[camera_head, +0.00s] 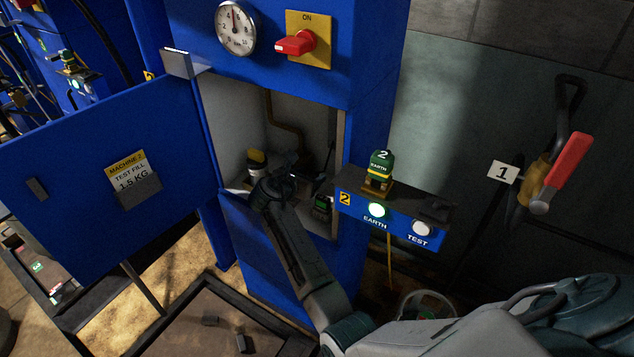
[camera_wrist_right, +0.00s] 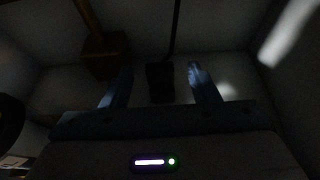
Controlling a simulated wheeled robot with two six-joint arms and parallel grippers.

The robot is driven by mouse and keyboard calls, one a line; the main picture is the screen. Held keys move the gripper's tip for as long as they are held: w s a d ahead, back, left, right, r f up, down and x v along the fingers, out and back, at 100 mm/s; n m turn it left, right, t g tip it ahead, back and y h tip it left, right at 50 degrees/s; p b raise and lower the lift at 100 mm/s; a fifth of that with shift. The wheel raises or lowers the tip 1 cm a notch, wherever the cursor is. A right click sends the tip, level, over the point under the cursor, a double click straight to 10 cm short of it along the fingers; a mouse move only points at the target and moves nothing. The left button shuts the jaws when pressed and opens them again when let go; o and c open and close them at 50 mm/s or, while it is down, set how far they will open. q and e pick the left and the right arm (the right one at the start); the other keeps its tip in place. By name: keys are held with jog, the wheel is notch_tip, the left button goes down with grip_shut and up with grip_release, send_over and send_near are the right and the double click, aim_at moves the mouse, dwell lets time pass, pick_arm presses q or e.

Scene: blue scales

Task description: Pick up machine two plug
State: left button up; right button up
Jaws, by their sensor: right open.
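My right gripper (camera_head: 286,168) reaches into the open cabinet of the blue machine (camera_head: 374,110). In the right wrist view its two fingers (camera_wrist_right: 161,72) are apart. A dark block with a dark cord rising from it, perhaps the machine two plug (camera_wrist_right: 160,82), shows between the fingers; I cannot tell whether they touch it, and no label is readable. In the head view I cannot make this block out behind my gripper. A green and yellow piece marked 2 EARTH (camera_head: 379,170) stands on the side shelf. My left gripper is not in view.
The cabinet door (camera_head: 80,180), labelled MACHINE 2, stands open to the left. A yellow and black item (camera_head: 257,160) and a small device (camera_head: 322,207) are inside the cabinet. A brown pipe with a box (camera_wrist_right: 104,55) is left of the fingers. A red lever (camera_head: 568,165) is at right.

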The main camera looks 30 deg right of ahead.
jog(key=shift+c, duration=0.2)
jog(key=c, duration=1)
jog(key=shift+r, duration=0.1)
